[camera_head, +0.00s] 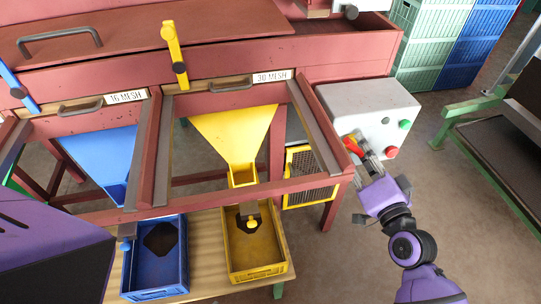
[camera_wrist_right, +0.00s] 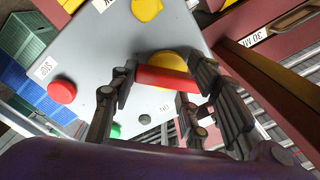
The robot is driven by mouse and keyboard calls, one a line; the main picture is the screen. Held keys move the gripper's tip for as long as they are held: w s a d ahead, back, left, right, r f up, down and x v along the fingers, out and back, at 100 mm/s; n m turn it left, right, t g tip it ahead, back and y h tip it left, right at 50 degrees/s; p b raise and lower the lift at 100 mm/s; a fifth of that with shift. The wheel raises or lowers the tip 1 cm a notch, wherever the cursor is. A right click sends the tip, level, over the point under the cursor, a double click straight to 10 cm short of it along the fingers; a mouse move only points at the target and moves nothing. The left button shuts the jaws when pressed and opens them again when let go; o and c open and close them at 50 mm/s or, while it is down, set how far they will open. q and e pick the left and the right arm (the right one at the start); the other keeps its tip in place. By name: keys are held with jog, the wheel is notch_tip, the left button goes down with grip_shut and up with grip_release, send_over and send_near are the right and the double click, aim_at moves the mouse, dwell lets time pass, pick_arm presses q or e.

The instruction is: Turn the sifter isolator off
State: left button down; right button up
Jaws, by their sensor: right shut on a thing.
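The sifter isolator is a red bar handle (camera_head: 351,145) on a yellow disc, on the front of the grey control box (camera_head: 345,98). In the right wrist view the red handle (camera_wrist_right: 163,79) lies across the picture in front of the yellow disc (camera_wrist_right: 172,60). My right gripper (camera_head: 362,151) is at the box front, shut on the red handle, with one finger at each end of it in the wrist view (camera_wrist_right: 166,88). My left gripper is not in view.
A red button (camera_head: 392,152) and a green button (camera_head: 405,124) sit right of the handle. A STOP label (camera_wrist_right: 43,69) shows in the wrist view. The red sifter frame (camera_head: 310,180) is close on the left. A green-framed conveyor (camera_head: 475,135) stands right, with open floor between.

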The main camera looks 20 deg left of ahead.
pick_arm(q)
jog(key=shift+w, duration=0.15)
pick_arm(e)
jog(key=shift+d+f+n, duration=0.25)
jog(key=shift+f+n, duration=0.05)
jog(key=shift+f, duration=0.1)
jog(key=o, duration=1)
jog(key=shift+w, duration=0.1)
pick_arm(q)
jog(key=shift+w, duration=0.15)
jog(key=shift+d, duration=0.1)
pick_arm(e)
jog(key=shift+r, duration=0.2)
jog(key=shift+s+d, duration=0.15)
jog(key=shift+s, duration=0.15)
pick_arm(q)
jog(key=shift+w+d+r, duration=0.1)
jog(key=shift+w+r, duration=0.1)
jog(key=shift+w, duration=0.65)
pick_arm(e)
jog(key=v, duration=1.1)
jog(key=shift+s, duration=0.2)
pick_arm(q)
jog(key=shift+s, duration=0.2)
